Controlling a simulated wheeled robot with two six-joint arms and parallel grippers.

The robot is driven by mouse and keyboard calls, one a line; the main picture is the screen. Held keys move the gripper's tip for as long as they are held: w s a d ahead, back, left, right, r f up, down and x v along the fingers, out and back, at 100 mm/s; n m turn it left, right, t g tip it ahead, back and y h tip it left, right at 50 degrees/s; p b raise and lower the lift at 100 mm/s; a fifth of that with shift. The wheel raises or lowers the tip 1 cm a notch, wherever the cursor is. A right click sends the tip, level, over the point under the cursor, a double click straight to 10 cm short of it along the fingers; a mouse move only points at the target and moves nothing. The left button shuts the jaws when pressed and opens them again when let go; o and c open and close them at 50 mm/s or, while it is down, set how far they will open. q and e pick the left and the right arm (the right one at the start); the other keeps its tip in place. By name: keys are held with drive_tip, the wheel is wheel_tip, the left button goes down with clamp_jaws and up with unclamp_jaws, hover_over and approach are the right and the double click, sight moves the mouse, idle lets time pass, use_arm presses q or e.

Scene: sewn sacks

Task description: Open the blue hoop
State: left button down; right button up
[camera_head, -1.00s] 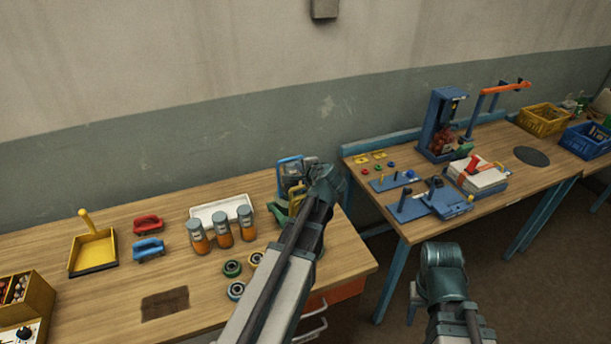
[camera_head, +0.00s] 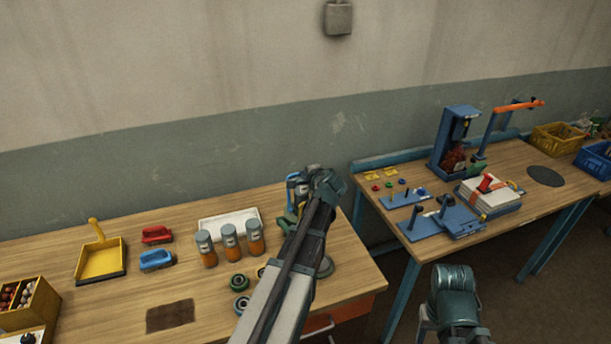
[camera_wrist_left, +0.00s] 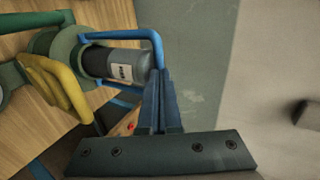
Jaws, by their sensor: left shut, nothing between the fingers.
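The blue hoop (camera_head: 291,181) stands at the right end of the left table, partly hidden by my left arm in the head view. In the left wrist view the blue hoop (camera_wrist_left: 125,34) is a bent bar passing around a dark bottle with a white label (camera_wrist_left: 115,65). My left gripper (camera_wrist_left: 160,85) is shut and empty, its fingertips close against the bar's outer bend; I cannot tell whether they touch. In the head view its fingers are hidden behind my wrist. A yellow hoop (camera_wrist_left: 60,85) sits beside the bottle. My right arm shows at lower right, without its fingers.
Left of the hoop stand several orange-and-grey jars (camera_head: 230,242) before a white tray (camera_head: 222,222). A yellow dustpan (camera_head: 102,260) is farther left. A second table (camera_head: 400,255) stands right, across a gap.

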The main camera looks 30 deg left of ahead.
use_arm(q)
drive_tip(key=shift+w+a+r+p, duration=0.15)
drive_tip(key=shift+w+a+p, duration=0.15)
drive_tip(key=shift+a+p, duration=0.05)
drive_tip(key=shift+w+a+r+g+h+p, duration=0.2)
drive_tip(key=shift+w+a+g+h+p, duration=0.15)
drive_tip(key=shift+p, duration=0.35)
drive_tip(key=w+a+f+g+h+p, duration=0.3)
drive_tip(key=w+a, duration=0.4)
drive_tip(key=a, duration=0.1)
drive_tip(key=shift+h, duration=0.35)
drive_tip(key=shift+r, duration=0.1)
